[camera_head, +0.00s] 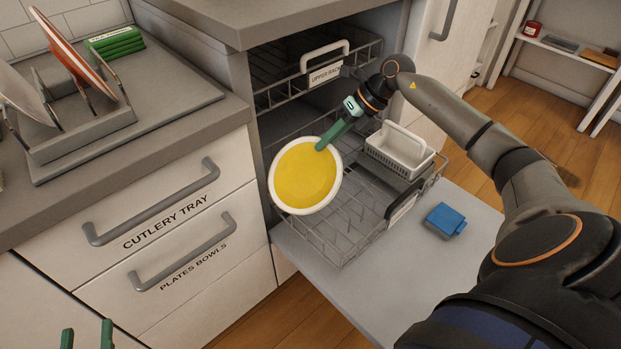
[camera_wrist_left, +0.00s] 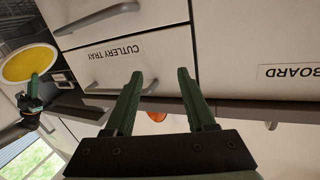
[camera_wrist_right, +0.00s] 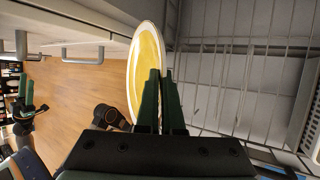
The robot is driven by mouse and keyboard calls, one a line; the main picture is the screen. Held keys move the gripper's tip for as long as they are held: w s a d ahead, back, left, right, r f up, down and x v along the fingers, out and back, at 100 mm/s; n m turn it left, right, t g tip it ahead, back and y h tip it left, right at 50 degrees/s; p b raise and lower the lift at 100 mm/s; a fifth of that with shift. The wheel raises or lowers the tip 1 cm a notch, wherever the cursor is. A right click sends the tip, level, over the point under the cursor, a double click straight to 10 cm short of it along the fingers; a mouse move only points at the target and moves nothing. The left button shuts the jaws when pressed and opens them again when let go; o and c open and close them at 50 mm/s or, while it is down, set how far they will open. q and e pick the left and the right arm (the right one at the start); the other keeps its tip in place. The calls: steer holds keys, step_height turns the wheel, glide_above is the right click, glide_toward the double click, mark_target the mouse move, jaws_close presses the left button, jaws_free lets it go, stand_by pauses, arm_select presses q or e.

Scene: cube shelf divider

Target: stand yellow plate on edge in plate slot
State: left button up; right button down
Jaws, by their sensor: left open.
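A yellow plate (camera_head: 305,176) with a white rim hangs tilted above the left part of the pulled-out lower dishwasher rack (camera_head: 340,238). My right gripper (camera_head: 321,146) is shut on the plate's upper right rim. In the right wrist view the plate (camera_wrist_right: 147,62) shows nearly edge-on at the fingers (camera_wrist_right: 160,75), with rack wires to its right. The rack's wire slots are partly hidden behind the plate. My left gripper (camera_head: 87,333) is open and empty at the bottom left, in front of the drawers; its spread fingers (camera_wrist_left: 160,90) show in the left wrist view.
A light cutlery basket (camera_head: 400,150) stands in the rack's right part. A blue block-like item (camera_head: 446,220) lies on the open dishwasher door (camera_head: 370,300). The upper rack (camera_head: 300,75) is above. A dish stand (camera_head: 80,135) with plates is on the left counter.

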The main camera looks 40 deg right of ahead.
steer(key=shift+r+p, duration=0.45)
steer(key=shift+r, duration=0.15)
steer(key=shift+r+p, duration=0.45)
steer(key=shift+r, duration=0.05)
steer(key=shift+r+p, duration=0.55)
steer(key=shift+r, duration=0.15)
arm_select(q)
steer(key=s+f+n+g, duration=0.1)
steer(key=s+f+g, duration=0.3)
steer(key=f, duration=0.3)
steer(key=s+f+n+g+y+p, duration=0.1)
steer(key=s+f+g, duration=0.2)
steer(key=f, duration=0.5)
steer(key=shift+s+d+g+y, duration=0.15)
steer(key=shift+s+g+y, duration=0.15)
steer(key=shift+s+g, duration=0.15)
arm_select(e)
steer(key=shift+r, duration=0.55)
arm_select(q)
steer(key=shift+s, duration=0.1)
